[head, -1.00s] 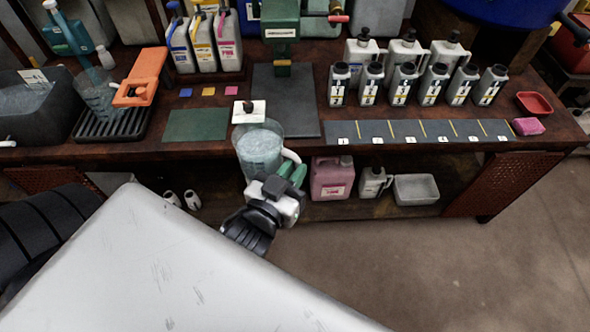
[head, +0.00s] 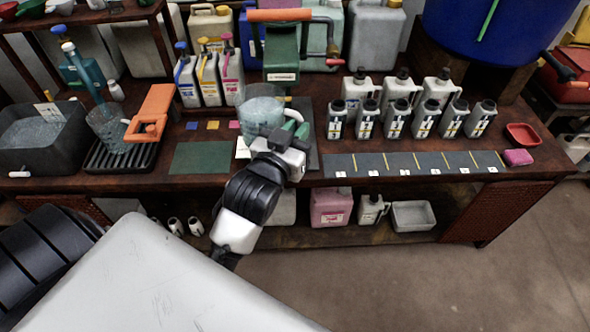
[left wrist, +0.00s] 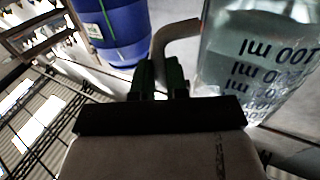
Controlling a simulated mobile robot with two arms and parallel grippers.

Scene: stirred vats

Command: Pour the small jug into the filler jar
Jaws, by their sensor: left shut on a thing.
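A clear jug (head: 262,112) with pale bluish liquid is held in front of the green filler stand (head: 281,62), over the bench in the head view. It looks about upright. My left gripper (head: 292,132) is shut on its white handle, on the jug's right side. The left wrist view shows the jug's wall (left wrist: 255,55) with dark "100 ml" style print, the curved handle (left wrist: 172,35) and my green fingertips (left wrist: 160,75). I cannot make out a separate filler jar; the held jug may hide it. My right gripper is not in view.
Another clear jug (head: 108,128) stands on a black drip tray (head: 132,158) at the left, beside an orange-handled item (head: 152,115). Several grey bottles (head: 423,120) stand at the right, behind a slate strip (head: 350,166). A green mat (head: 200,158) is bare.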

